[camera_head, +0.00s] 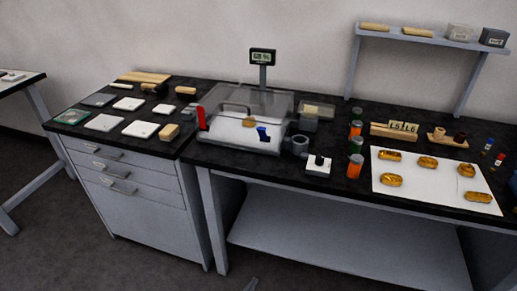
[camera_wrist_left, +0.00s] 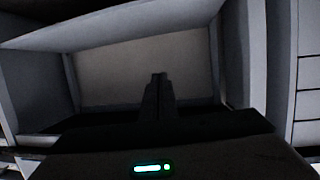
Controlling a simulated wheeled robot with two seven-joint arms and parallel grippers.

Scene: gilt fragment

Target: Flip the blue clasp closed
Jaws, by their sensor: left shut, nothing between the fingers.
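The blue clasp (camera_head: 263,134) is on the front right of a clear case (camera_head: 225,98) on the dark counter. It looks tilted, but its exact position is too small to tell. A red clasp (camera_head: 201,118) stands upright at the case's left front corner. My left gripper (camera_wrist_left: 159,78) is shut and empty in the left wrist view, facing the space under the bench. In the head view, a small grey part at the bottom edge (camera_head: 251,284) seems to be its tip, low in front of the bench and well apart from the clasp. My right gripper is not in view.
A display post (camera_head: 263,58) rises behind the case. Orange and green jars (camera_head: 355,165) and a white block with a black knob (camera_head: 318,166) stand to its right. A white sheet (camera_head: 430,184) holds several gold pieces. Drawers (camera_head: 120,175) are at left. The lower shelf (camera_head: 330,245) is bare.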

